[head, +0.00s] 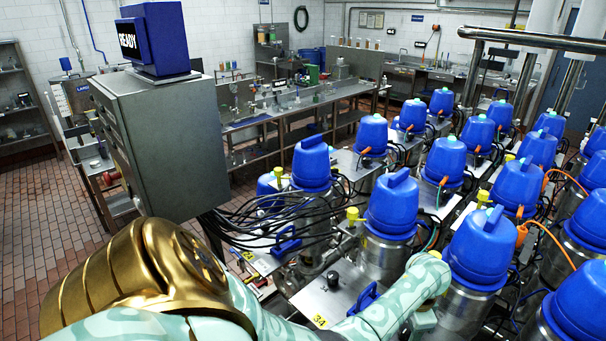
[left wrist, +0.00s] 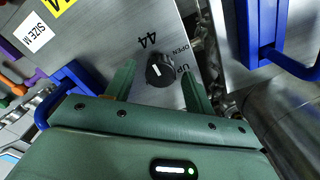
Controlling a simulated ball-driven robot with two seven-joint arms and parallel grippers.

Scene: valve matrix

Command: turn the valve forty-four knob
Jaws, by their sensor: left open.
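The valve forty-four knob (left wrist: 160,70) is round and black with a white mark on its face. It sits on a grey metal panel (left wrist: 112,32), beside a printed 44 and the word OPEN. My left gripper (left wrist: 157,84) is open, with one green finger on each side of the knob. The fingers look apart from the knob; I cannot tell how far above the panel the tips are. In the head view my left arm reaches in from the lower left, and I cannot make out knob forty-four there. My right gripper is not in view.
Blue handles (left wrist: 62,92) and (left wrist: 268,62) stand on either side in the left wrist view. In the head view a similar black knob (head: 332,279) sits on the panel marked 34. Several blue-capped vessels (head: 393,205) crowd the right, and black cables (head: 252,222) hang behind.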

